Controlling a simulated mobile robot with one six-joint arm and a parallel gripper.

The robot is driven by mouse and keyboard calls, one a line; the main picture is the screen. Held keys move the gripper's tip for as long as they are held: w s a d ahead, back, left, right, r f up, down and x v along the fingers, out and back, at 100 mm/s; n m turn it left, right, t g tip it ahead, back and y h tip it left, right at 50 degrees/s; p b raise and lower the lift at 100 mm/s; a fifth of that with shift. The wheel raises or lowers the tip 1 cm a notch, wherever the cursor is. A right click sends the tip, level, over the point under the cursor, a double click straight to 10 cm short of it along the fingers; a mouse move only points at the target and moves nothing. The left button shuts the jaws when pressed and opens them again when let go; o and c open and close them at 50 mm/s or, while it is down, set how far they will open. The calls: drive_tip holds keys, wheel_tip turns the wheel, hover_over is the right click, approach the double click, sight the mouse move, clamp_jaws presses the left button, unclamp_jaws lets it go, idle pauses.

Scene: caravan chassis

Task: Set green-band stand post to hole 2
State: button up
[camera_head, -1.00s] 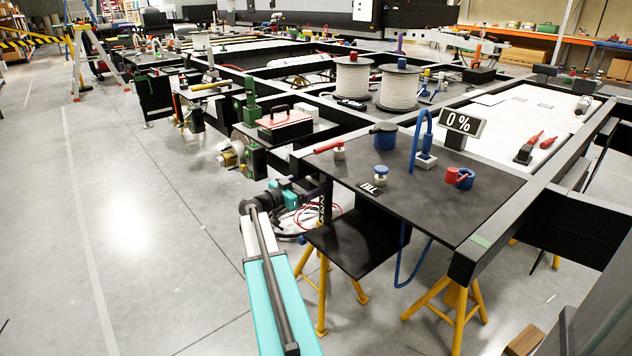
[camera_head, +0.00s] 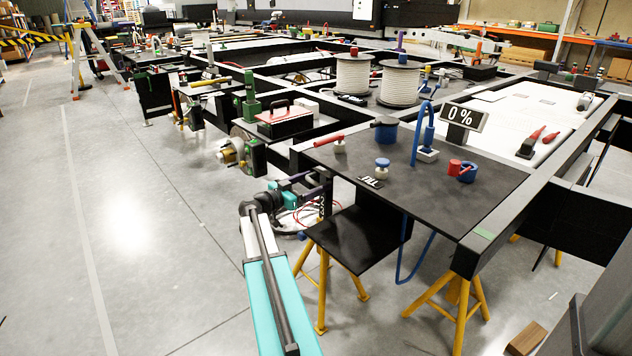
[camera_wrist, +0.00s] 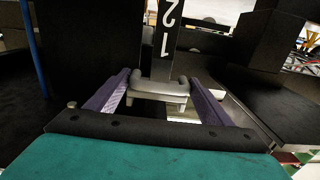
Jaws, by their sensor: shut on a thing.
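My gripper (camera_wrist: 158,95) has two purple-faced fingers, one on each side of a grey metal handle (camera_wrist: 158,86), and is shut on it. The handle sits at the foot of a dark post (camera_wrist: 160,40) with white numerals 2 and 1, upside down in the wrist view. In the head view my gripper (camera_head: 318,184) is at the dark numbered post (camera_head: 327,200) under the bench's left corner. A yellow stand (camera_head: 322,280) is below it. Hole 2 cannot be made out.
The dark bench top (camera_head: 430,190) bears a 0 % sign (camera_head: 463,117), a blue hose and small fittings. A black shelf (camera_head: 355,238) hangs beside my gripper. A wood block (camera_head: 526,338) lies on the floor at front right. Floor on the left is clear.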

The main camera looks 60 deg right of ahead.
drive_tip(key=f+b, duration=0.1)
drive_tip(key=f, duration=0.1)
drive_tip(key=f+b, duration=0.2)
drive_tip(key=s+f+b, duration=0.1)
drive_tip(key=f+b, duration=0.1)
drive_tip(key=shift+f, duration=0.25)
drive_tip(key=o, duration=1.2)
drive_tip(key=shift+w+r, duration=0.1)
drive_tip(key=shift+a, duration=0.1)
drive_tip(key=p, duration=0.3)
approach(325, 195)
drive_tip(key=v, duration=0.8)
drive_tip(key=shift+w+r, duration=0.1)
drive_tip(key=shift+w, duration=0.3)
